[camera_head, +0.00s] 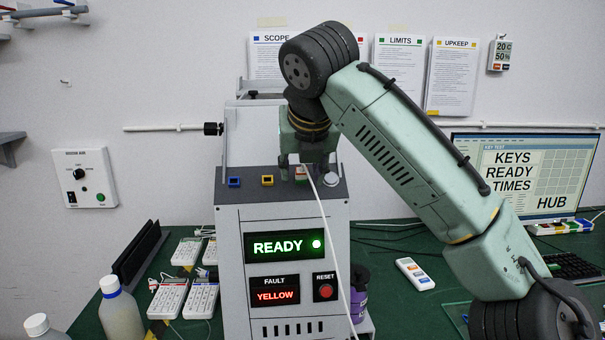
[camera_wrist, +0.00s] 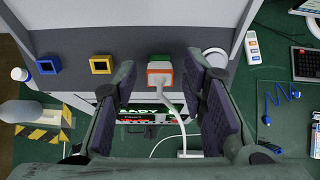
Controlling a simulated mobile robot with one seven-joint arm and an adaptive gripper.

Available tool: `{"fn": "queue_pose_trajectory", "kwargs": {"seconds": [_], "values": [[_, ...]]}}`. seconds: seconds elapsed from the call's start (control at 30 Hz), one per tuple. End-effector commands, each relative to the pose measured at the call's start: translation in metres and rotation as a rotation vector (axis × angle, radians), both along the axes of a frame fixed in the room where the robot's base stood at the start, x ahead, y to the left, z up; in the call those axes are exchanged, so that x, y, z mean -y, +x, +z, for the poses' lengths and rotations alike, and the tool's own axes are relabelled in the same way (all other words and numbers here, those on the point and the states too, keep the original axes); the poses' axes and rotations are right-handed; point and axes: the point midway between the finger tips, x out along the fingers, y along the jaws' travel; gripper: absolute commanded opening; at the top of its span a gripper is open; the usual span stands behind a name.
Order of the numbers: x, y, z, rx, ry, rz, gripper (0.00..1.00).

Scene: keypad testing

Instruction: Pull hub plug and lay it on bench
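A white plug (camera_wrist: 160,76) with an orange-red collar sits at a green-edged socket on the front ledge of the grey tester (camera_head: 232,225). Its white cable (camera_head: 323,215) hangs down the tester's front; the plug also shows between my fingers in the head view (camera_head: 301,173). My gripper (camera_wrist: 160,70) is open, pointing down, with one finger on each side of the plug and a visible gap to both. It also shows in the head view (camera_head: 303,172). The green bench (camera_head: 395,310) lies around the tester. Depth between fingertips and plug is hard to tell.
A blue socket (camera_head: 234,181) and a yellow socket (camera_head: 267,180) lie left of the plug; a round white button (camera_head: 331,179) is right. A white remote-like strip (camera_head: 414,273) lies on the bench with clear space around it. Keypads (camera_head: 169,298) and bottles (camera_head: 121,312) stand left.

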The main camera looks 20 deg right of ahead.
Motion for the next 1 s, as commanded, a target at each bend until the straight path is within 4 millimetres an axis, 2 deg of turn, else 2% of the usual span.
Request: {"fn": "queue_pose_trajectory", "kwargs": {"seconds": [0.37,0.9,1.0], "values": [[-0.0002,0.0002,-0.0002,-0.001,-0.001,-0.001,0.38],[-0.0002,0.0001,-0.0001,0.0,0.0,0.0,0.02],[-0.0002,0.0001,-0.0001,0.0,0.0,0.0,0.0]]}}
